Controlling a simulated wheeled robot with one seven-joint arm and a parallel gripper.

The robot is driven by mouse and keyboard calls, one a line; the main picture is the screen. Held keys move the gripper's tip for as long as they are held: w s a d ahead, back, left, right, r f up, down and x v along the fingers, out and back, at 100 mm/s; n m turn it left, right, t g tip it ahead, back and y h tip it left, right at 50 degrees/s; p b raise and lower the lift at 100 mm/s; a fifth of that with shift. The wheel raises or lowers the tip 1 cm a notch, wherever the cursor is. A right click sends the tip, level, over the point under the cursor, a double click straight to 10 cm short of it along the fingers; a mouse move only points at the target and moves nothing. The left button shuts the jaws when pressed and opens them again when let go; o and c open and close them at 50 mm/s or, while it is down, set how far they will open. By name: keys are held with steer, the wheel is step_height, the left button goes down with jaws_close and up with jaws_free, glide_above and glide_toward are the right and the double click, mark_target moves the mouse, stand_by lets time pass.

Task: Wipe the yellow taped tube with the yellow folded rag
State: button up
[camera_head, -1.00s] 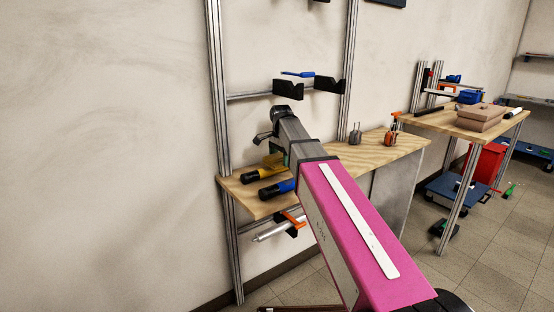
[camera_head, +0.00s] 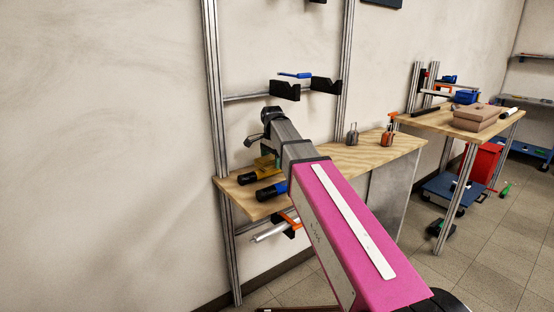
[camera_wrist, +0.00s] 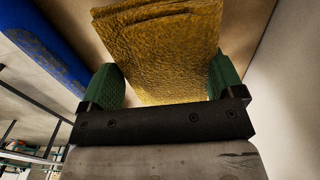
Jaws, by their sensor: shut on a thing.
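My gripper (camera_wrist: 163,82) is shut on the yellow folded rag (camera_wrist: 160,45), which sits between its two green finger pads in the wrist view. In the head view the black tube with yellow tape (camera_head: 248,178) lies on the wooden shelf, its far end partly hidden by my arm. My gripper end is just above that yellow end; I cannot tell whether the rag touches the tube. A black tube with blue tape (camera_head: 270,192) lies just in front. A blue rounded thing (camera_wrist: 45,48) shows at the left of the wrist view.
The wooden shelf (camera_head: 370,150) holds two small flasks (camera_head: 387,137) to the right. Black brackets (camera_head: 285,90) hold a blue item above. A silver tube (camera_head: 270,231) hangs below the shelf. Metal uprights (camera_head: 220,110) flank the shelf's left side.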

steer(key=shift+s+a+f, duration=0.15)
steer(key=shift+s+a, duration=0.45)
steer(key=shift+a, duration=0.25)
steer(key=shift+w+d, duration=0.65)
steer(key=shift+d, duration=0.3)
steer(key=shift+w+d, duration=0.6)
steer(key=shift+d, duration=0.3)
steer(key=shift+w+d+f, duration=0.1)
steer(key=shift+w+d, duration=0.4)
steer(key=shift+d, duration=0.25)
